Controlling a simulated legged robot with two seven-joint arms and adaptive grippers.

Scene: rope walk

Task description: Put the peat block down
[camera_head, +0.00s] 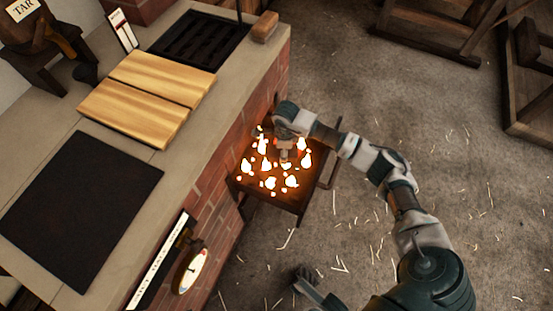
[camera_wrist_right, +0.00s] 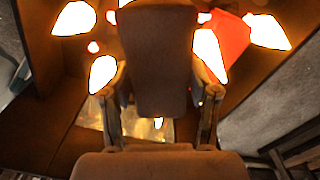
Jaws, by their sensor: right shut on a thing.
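The peat block (camera_wrist_right: 160,62) is a dark brown block between the two fingers of my right gripper (camera_wrist_right: 160,85) in the right wrist view. The gripper is shut on it. In the head view my right gripper (camera_head: 285,154) hangs over the square fire tray (camera_head: 240,184), among bright flames. The block is mostly hidden there by the wrist and the glare. I cannot tell whether the block touches the tray floor.
The brick counter (camera_head: 215,110) borders the tray on the left. It holds two yellow wooden boards (camera_head: 150,90), a black mat (camera_head: 80,205), a dark grate (camera_head: 198,40) and a small brown block (camera_head: 264,27). Wooden frames (camera_head: 440,25) stand at the upper right. Straw-strewn floor is open at right.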

